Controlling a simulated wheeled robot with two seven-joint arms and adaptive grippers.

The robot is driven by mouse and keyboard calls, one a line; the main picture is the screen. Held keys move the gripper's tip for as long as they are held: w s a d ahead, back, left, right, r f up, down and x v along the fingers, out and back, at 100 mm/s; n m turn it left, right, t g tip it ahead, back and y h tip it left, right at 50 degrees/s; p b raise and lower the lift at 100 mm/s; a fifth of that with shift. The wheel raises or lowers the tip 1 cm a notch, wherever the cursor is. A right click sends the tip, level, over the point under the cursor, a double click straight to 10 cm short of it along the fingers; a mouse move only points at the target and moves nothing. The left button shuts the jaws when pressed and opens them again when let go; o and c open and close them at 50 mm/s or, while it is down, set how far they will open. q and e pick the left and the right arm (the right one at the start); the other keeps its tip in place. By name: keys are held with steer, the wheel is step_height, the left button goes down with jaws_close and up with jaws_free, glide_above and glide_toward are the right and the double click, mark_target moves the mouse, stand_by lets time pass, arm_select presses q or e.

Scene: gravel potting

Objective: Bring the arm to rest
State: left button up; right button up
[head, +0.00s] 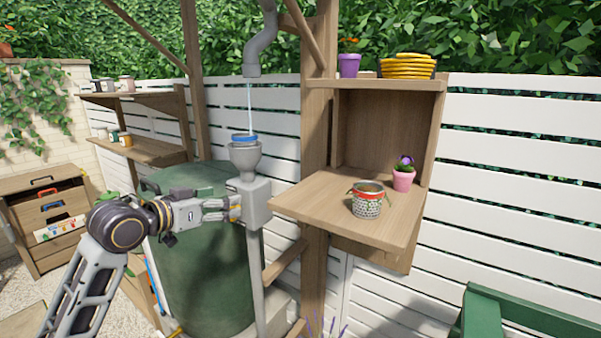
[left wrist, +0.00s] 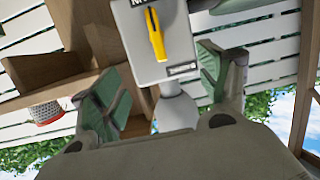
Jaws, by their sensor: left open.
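My left arm comes in from the left in the head view. Its gripper (head: 226,208) is level, pointing right at the grey box (head: 256,203) on the downpipe in front of the green barrel. In the left wrist view my left gripper (left wrist: 165,92) is open, its two green-padded fingers apart with nothing between them. The grey box (left wrist: 178,62) with a yellow lever (left wrist: 155,33) shows just beyond the fingers, apart from them as far as I can tell. My right gripper is not in view.
Water runs from the upper spout (head: 262,45) into the funnel (head: 245,155). A green barrel (head: 200,270) stands behind my arm.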

arm_select(q)
steer(key=s+f+n+g+y, duration=0.15)
steer(key=s+f, duration=0.35)
steer(key=f, duration=0.8)
steer(key=s+f+n+g+y, duration=0.1)
steer(key=s+f+g+y, duration=0.3)
steer(key=f, duration=0.9)
steer(key=s+a+f+n+g+y, duration=0.1)
steer(key=s+f+g, duration=0.1)
steer(key=s+f, duration=0.65)
steer(key=s+a+f+g+y, duration=0.15)
steer(key=s+f, duration=0.45)
steer(key=s, duration=0.6)
steer(key=s+f+g, duration=0.1)
steer(key=s+f, duration=0.1)
steer(key=f, duration=1.6)
steer(key=s+f+g, duration=0.1)
steer(key=s+f, duration=0.1)
steer(key=f, duration=1.6)
steer(key=s+a+f, duration=0.2)
steer(key=s+f, duration=0.6)
steer(key=s, duration=0.2)
steer(key=s+a+f+g, duration=0.1)
steer(key=s+a+f, duration=0.1)
steer(key=s+f, duration=0.7)
steer(key=shift+s, duration=1)
steer(key=shift+f, duration=0.1)
steer(key=shift+c, duration=0.3)
